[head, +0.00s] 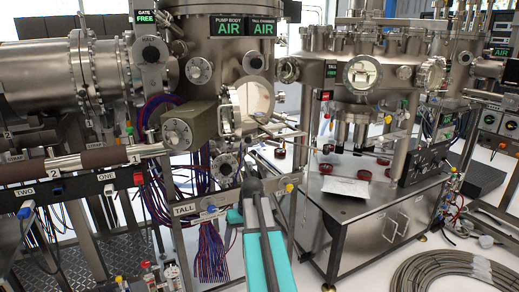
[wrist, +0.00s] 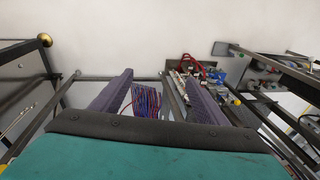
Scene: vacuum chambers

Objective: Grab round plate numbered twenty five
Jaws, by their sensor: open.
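No number twenty five is readable in either view. Several small round red-and-black pieces lie on the steel table in the head view, among them one at the table's middle (head: 326,168) and one farther right (head: 363,174); I cannot tell whether any is the numbered plate. My gripper (wrist: 160,82) shows in the wrist view with its two dark purple-grey fingers wide apart and nothing between them. In the head view my teal arm reaches up from the bottom centre, left of the table, apart from these pieces.
The steel table (head: 350,212) carries a white sheet (head: 345,187) and a dark control box (head: 426,163). A large chamber (head: 350,50) stands above it. A railing with a TALL label (head: 184,209) and hanging cables (head: 208,240) are close left of my arm. Coiled hose (head: 455,272) lies on the floor.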

